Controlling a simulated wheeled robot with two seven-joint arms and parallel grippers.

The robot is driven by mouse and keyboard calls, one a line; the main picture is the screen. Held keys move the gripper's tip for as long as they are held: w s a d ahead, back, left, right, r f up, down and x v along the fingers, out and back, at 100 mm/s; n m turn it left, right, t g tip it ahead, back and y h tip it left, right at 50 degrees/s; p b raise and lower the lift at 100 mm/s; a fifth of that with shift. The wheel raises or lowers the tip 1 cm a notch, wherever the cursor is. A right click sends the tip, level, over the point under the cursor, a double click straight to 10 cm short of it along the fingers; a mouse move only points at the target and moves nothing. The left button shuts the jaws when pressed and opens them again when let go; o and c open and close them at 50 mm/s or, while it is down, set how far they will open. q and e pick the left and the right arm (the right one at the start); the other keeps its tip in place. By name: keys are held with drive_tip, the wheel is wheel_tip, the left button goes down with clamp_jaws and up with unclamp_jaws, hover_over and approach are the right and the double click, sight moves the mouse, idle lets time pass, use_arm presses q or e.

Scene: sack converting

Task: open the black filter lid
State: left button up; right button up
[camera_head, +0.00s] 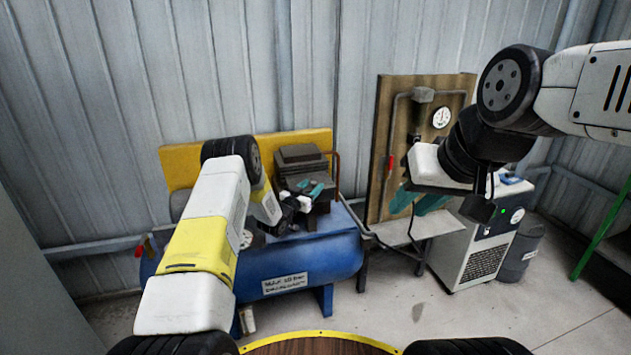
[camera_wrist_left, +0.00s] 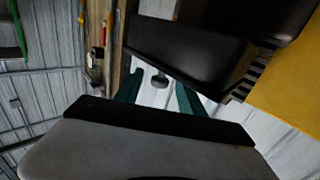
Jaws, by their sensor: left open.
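The black filter lid (camera_head: 300,153) is the top of a dark box-shaped filter on the blue compressor in the head view. It looks closed. In the left wrist view a large dark box (camera_wrist_left: 185,48), apparently the filter, partly covers my teal fingers. My left gripper (camera_head: 308,188) is open at the front of the filter, just below the lid. My right gripper (camera_head: 418,202) is open and empty, away to the right.
The blue compressor tank (camera_head: 300,258) stands below the filter, with a yellow panel (camera_head: 180,165) behind it. A wooden gauge board (camera_head: 395,150) and a white dryer unit (camera_head: 470,258) stand to the right. The floor at front right is clear.

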use_arm(q)
drive_tip(key=shift+x, duration=1.05)
drive_tip(key=shift+c, duration=0.2)
clamp_jaws()
idle(0.5)
